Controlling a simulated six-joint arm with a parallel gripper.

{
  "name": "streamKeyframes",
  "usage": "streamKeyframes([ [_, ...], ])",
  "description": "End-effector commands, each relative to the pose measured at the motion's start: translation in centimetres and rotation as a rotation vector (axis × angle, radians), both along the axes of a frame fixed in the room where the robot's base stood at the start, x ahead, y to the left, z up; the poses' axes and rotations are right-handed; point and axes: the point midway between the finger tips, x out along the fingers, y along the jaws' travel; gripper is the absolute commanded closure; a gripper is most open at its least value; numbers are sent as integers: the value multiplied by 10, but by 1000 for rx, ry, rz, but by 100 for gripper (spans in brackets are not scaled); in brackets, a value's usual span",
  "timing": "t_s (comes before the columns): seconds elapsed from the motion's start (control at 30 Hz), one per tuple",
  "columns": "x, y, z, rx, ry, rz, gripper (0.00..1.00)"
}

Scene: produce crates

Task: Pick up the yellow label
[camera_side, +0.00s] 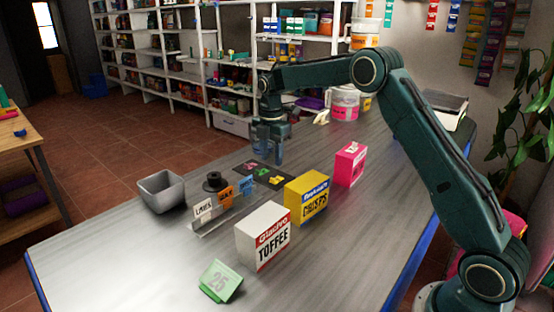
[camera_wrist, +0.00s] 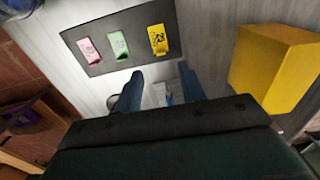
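The yellow label (camera_wrist: 158,40) with dark print lies on a dark mat (camera_wrist: 100,62), at the right end of a row with a green label (camera_wrist: 118,45) and a pink label (camera_wrist: 90,48). In the side view the yellow label (camera_side: 277,180) is small, on the mat near the yellow box. My gripper (camera_wrist: 160,72) is open and empty, its two blue fingers apart and pointing toward the mat. In the side view my gripper (camera_side: 268,158) is above the table by the mat's far edge, apart from the labels.
A metal rail (camera_side: 215,222) holds several labels. A grey bin (camera_side: 161,190) and a green 25 card (camera_side: 220,281) stand nearby. The front-left table is clear.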

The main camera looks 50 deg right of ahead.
Motion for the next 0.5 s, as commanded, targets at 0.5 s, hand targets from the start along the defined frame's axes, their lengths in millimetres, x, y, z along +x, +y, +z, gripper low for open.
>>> streamKeyframes([
  [0.5,-1,0,-20,0,1,0,60],
])
